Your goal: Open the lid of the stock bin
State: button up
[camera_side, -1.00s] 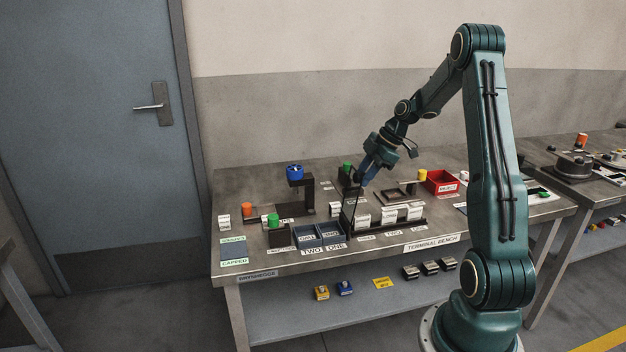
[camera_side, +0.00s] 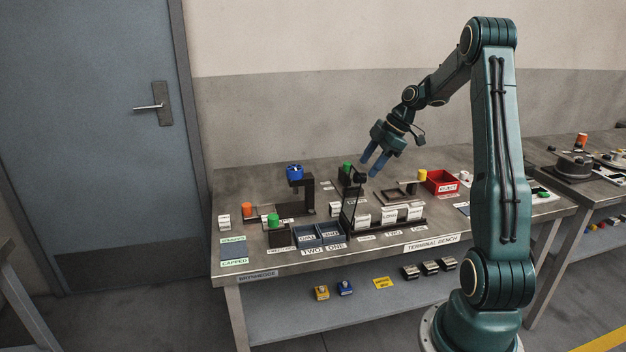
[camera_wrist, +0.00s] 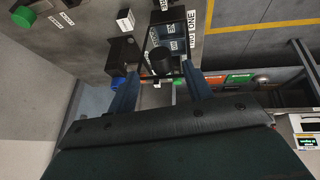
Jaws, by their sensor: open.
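A long black bin (camera_side: 412,227) holding white blocks, one marked LONG, stands at the front middle of the bench; I take it as the stock bin. A thin dark-framed lid (camera_side: 345,213) stands upright at its left end, with a dark knob (camera_side: 360,178) at its top. The knob also shows in the wrist view (camera_wrist: 161,62), between my fingers in the picture. My gripper (camera_side: 369,167) is open and empty, just above and to the right of the knob and apart from it. The wrist view shows both blue fingers spread (camera_wrist: 160,75).
Blue-grey trays (camera_side: 318,245) marked TWO and ONE sit left of the lid. A dark stand with a blue top (camera_side: 295,172) is behind them. A red bin (camera_side: 441,182) and a yellow cap (camera_side: 422,174) are at the right.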

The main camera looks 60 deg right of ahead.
notch_tip(320, 180, up, 6)
dwell(0.4)
jog(key=a+r+m+h, duration=0.15)
jog(key=a+r, duration=0.25)
jog(key=a, duration=0.7)
jog(key=a+r+m, duration=0.2)
jog(key=a+r, duration=0.1)
jog(key=a, duration=0.8)
jog(key=s+a+f+m+h, duration=0.1)
jog(key=s+a+m, duration=0.4)
jog(key=s+a, duration=0.7)
jog(key=s+f, duration=0.1)
jog(key=s, duration=0.2)
jog(key=shift+s+a+m, duration=0.15)
jog(key=shift+a+m, duration=0.1)
jog(key=shift+m, duration=0.1)
